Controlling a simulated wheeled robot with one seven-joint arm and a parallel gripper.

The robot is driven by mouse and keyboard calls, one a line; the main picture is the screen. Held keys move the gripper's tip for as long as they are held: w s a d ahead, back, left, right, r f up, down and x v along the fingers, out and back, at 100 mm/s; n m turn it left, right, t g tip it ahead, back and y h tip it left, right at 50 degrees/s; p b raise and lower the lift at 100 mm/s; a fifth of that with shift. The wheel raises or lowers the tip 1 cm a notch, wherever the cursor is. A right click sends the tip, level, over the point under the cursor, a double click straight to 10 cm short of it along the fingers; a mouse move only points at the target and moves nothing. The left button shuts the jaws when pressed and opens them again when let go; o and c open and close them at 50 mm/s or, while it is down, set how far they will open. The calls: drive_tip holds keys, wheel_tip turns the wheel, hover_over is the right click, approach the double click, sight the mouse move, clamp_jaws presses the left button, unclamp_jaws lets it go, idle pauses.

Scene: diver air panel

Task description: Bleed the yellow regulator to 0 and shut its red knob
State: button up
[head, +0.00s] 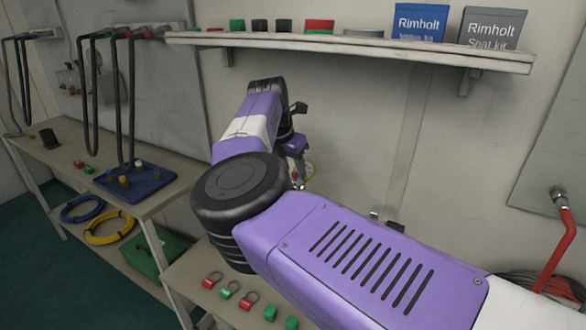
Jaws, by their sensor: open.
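My arm reaches across the middle of the head view toward the wall. My gripper (298,178) is small and partly hidden behind my own arm links; it is open. Right beside it shows a small round piece with a yellow rim and some red (309,170), which may be part of the yellow regulator. Most of it is hidden behind my gripper and arm. Its dial reading and the red knob's position cannot be made out. I cannot tell whether my gripper touches it.
A wall shelf (350,42) with boxes runs above my arm. A bench on the left holds a blue tray (160,184) with small fittings; yellow and blue hoses lie below. A lower bench (188,268) bears red and green tags. A red hose (562,250) hangs at right.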

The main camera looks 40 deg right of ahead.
drive_tip(key=shift+d+f, duration=0.15)
drive_tip(key=shift+f, duration=0.2)
clamp_jaws()
drive_tip(key=shift+r+n, duration=0.1)
drive_tip(key=shift+n, duration=0.2)
drive_tip(key=n+t, duration=0.1)
drive_tip(key=n, duration=0.2)
drive_tip(key=shift+s+t+p, duration=0.15)
drive_tip(key=shift+t+p, duration=0.15)
drive_tip(key=shift+p, duration=0.1)
drive_tip(key=n+y+b, duration=0.1)
drive_tip(key=n, duration=0.2)
drive_tip(key=n+t+y, duration=0.1)
drive_tip(key=n, duration=0.1)
drive_tip(key=shift+s+d+n+b, duration=0.1)
drive_tip(key=shift+d+n+b, duration=0.1)
drive_tip(key=shift+n+b, duration=0.2)
